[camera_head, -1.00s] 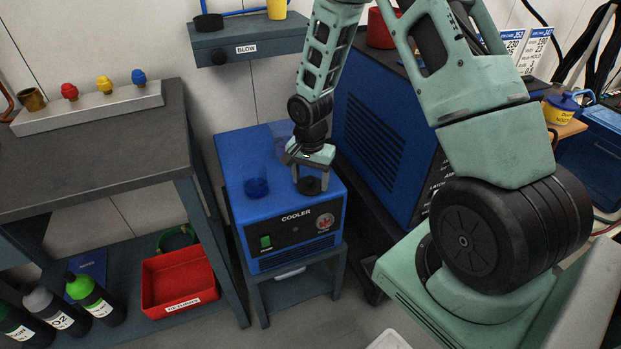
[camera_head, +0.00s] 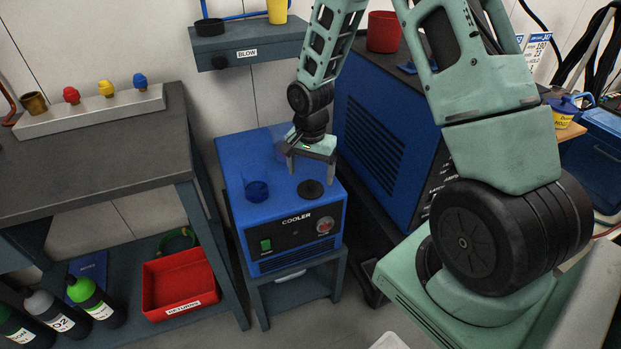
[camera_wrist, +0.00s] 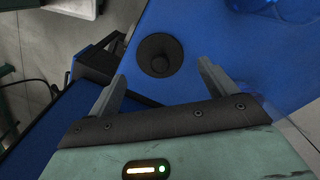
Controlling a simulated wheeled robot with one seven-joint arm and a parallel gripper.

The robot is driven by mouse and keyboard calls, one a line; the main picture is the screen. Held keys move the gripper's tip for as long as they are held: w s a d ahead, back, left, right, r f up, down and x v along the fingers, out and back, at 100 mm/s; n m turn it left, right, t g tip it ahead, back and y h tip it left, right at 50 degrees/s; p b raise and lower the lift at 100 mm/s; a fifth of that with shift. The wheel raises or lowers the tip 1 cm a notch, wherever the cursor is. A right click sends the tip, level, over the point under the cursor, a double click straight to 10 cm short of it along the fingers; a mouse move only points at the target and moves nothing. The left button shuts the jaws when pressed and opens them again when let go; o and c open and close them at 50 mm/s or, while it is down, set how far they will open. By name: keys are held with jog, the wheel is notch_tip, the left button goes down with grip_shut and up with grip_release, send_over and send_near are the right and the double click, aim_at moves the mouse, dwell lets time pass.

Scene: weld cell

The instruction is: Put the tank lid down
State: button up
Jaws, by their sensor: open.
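The black round tank lid (camera_head: 311,190) lies flat on top of the blue cooler (camera_head: 240,160), near its right side. It also shows in the wrist view (camera_wrist: 159,55) with its knob facing up. My gripper (camera_head: 311,170) is open and empty, a little above and behind the lid, with its jaws apart from it. In the wrist view the two fingers (camera_wrist: 160,85) are spread wide, and the lid lies beyond their tips. A round dark blue opening (camera_head: 257,191) sits on the cooler top, left of the lid.
The blue welding machine (camera_head: 375,130) stands close on the right of the cooler. A grey workbench (camera_head: 90,160) is on the left, with a red returns bin (camera_head: 180,283) and several bottles below. A BLOW shelf (camera_head: 240,48) hangs behind.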

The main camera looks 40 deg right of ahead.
aim_at(311, 182)
notch_tip(311, 182, up, 8)
jog(key=s+a+r+n, duration=0.4)
jog(key=a+n, duration=0.1)
jog(key=a, duration=0.3)
jog(key=s+a+r+n, duration=0.3)
jog(key=s+a+n, duration=0.1)
jog(key=a, duration=0.5)
jog(key=s+a+r+n, duration=0.2)
jog(key=s+n, duration=0.3)
jog(key=s, duration=0.3)
jog(key=s+a+r+n, duration=0.1)
jog(key=s+a+n, duration=0.4)
jog(key=s, duration=0.3)
jog(key=shift+s+a+r+n+y+p, duration=0.2)
jog(key=shift+r+n+y+p, duration=0.1)
jog(key=shift+r+n+p, duration=0.15)
